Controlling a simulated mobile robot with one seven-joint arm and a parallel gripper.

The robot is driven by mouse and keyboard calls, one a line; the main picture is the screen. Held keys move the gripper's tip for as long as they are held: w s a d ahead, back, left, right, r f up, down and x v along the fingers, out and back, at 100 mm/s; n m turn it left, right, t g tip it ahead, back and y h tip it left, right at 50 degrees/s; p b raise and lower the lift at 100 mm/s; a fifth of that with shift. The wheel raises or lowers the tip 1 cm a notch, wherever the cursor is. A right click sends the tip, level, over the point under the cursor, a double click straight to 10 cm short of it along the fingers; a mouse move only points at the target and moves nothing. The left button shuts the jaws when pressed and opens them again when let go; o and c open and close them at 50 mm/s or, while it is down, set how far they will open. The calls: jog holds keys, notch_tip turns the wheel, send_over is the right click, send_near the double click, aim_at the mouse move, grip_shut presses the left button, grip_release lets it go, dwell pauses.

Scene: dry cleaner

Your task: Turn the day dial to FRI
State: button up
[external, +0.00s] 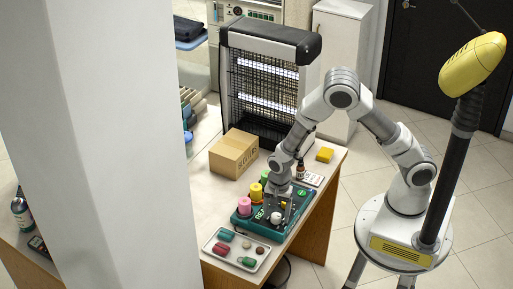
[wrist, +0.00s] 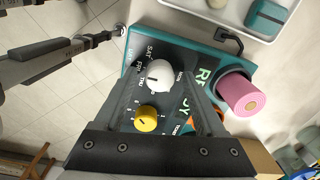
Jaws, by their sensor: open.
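The teal control box (external: 256,226) lies on the table in the external view, and its face (wrist: 187,48) fills the middle of the wrist view. A white day dial (wrist: 157,74) stands on it, ringed by day labels; SAT, FRI and THU are readable on its left side. Its small dark mark seems to point left, near THU, but is too small to be sure. My gripper (wrist: 160,83) is open, its fingers on either side of the white dial; I cannot tell whether they touch it. A yellow knob (wrist: 146,118) sits just below the dial.
A tray (external: 235,251) of small items lies in front, a cardboard box (external: 234,153) behind. The table's right edge is close.

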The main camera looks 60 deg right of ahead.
notch_tip(320, 180, up, 17)
jog(key=p, duration=0.3)
jog(key=shift+s+r, duration=0.2)
jog(key=shift+s, duration=0.1)
notch_tip(320, 180, up, 13)
jog(key=n+t+y, duration=0.2)
jog(key=n, duration=0.6)
send_over(279, 216)
jog(key=s+d, duration=0.6)
jog(key=s+d+r+n+t+h, duration=0.2)
jog(key=s+d+r+n, duration=0.3)
jog(key=s, duration=0.4)
jog(key=r+n+t, duration=0.1)
jog(key=n, duration=0.1)
jog(key=shift+s+d+n, duration=0.3)
jog(key=shift+d+n, duration=0.1)
